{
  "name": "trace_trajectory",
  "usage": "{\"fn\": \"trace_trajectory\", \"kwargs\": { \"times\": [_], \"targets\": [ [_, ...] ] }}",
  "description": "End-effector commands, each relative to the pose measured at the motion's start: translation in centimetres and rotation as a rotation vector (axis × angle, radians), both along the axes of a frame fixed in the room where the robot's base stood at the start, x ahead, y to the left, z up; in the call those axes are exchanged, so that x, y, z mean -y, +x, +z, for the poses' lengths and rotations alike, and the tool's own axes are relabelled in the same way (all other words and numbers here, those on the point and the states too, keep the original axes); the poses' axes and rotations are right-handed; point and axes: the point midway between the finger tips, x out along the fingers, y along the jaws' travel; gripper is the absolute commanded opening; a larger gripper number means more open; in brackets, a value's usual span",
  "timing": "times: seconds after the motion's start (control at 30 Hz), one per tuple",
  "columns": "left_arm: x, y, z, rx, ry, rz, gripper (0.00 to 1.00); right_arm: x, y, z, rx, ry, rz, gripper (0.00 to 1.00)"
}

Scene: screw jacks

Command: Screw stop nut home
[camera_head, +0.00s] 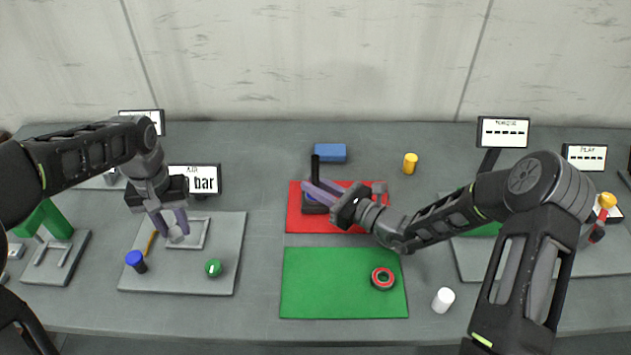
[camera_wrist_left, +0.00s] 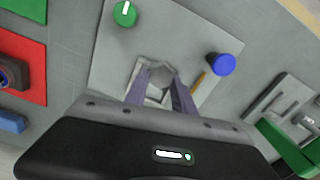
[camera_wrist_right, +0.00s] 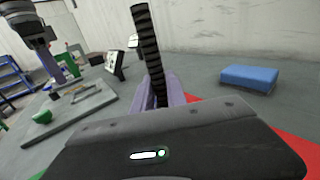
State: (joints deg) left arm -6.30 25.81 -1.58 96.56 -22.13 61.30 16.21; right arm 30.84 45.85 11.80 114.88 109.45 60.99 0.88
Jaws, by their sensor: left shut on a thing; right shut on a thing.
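My left gripper (camera_head: 176,228) is shut on a grey six-sided piece (camera_wrist_left: 160,84), which looks like a nut. It holds the piece over a grey square frame (camera_head: 200,234) on the left grey board; the height above it is hard to tell. A black threaded screw (camera_wrist_right: 147,40) stands upright over the red mat (camera_head: 294,212), rising from a dark jack base (camera_head: 312,206). My right gripper (camera_head: 318,190) is shut at the lower part of the screw; the exact contact is hidden behind its fingers. The screw's upper end (camera_head: 315,165) is bare.
The green mat (camera_head: 330,290) holds a red ring (camera_head: 383,278). The left board (camera_head: 225,270) bears a blue-capped knob (camera_head: 135,260) and a green knob (camera_head: 213,267). A blue block (camera_head: 330,152), yellow cylinder (camera_head: 410,162) and white cylinder (camera_head: 443,299) stand apart. Displays line the back.

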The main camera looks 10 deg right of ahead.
Motion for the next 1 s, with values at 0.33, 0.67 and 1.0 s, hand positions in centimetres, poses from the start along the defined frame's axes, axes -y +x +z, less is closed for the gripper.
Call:
{"fn": "trace_trajectory", "kwargs": {
  "times": [0.33,0.67,1.0],
  "targets": [
    [0.0,0.0,-0.3,0.0,0.0,0.0,0.0,0.0,0.0,-0.3,-0.001,0.001,0.0,0.26],
    [0.0,0.0,-0.3,0.0,0.0,0.0,0.0,0.0,0.0,-0.3,-0.001,0.001,0.0,0.39],
    [0.0,0.0,-0.5,0.0,0.0,0.0,0.0,1.1,-1.1,-0.1,-0.001,-0.001,-0.001,0.39]
  ]
}}
